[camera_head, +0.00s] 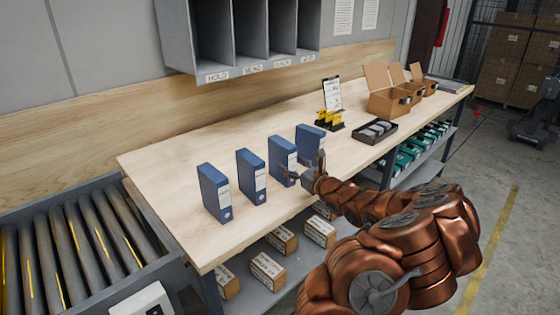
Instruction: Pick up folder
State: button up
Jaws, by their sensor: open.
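Several blue folders stand upright in a row on the wooden workbench (160,165). The leftmost folder (213,190) and the second folder (248,175) stand clear of my arm. The third folder (279,158) is right by my gripper (305,171). The rightmost folder (307,139) stands behind my gripper, which covers part of its lower right. My gripper is open and empty. One finger reaches left in front of the third folder's lower part, and the other points up. I cannot tell whether a finger touches a folder.
A grey pigeonhole shelf (243,70) hangs above the bench. A black tray (357,139), a clipboard stand (331,95) and open cardboard boxes (388,102) stand to the right. A roller conveyor (70,245) adjoins at left. Small boxes (282,239) lie on the shelf below.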

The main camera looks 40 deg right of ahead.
aim_at(282, 157)
jog(key=shift+w+d+r, duration=0.1)
jog(key=shift+w+d, duration=0.05)
jog(key=shift+w, duration=0.6)
jog(key=shift+w+d+p, duration=0.2)
jog(key=shift+w+p, duration=0.7)
jog(key=shift+w, duration=1.25)
grip_shut()
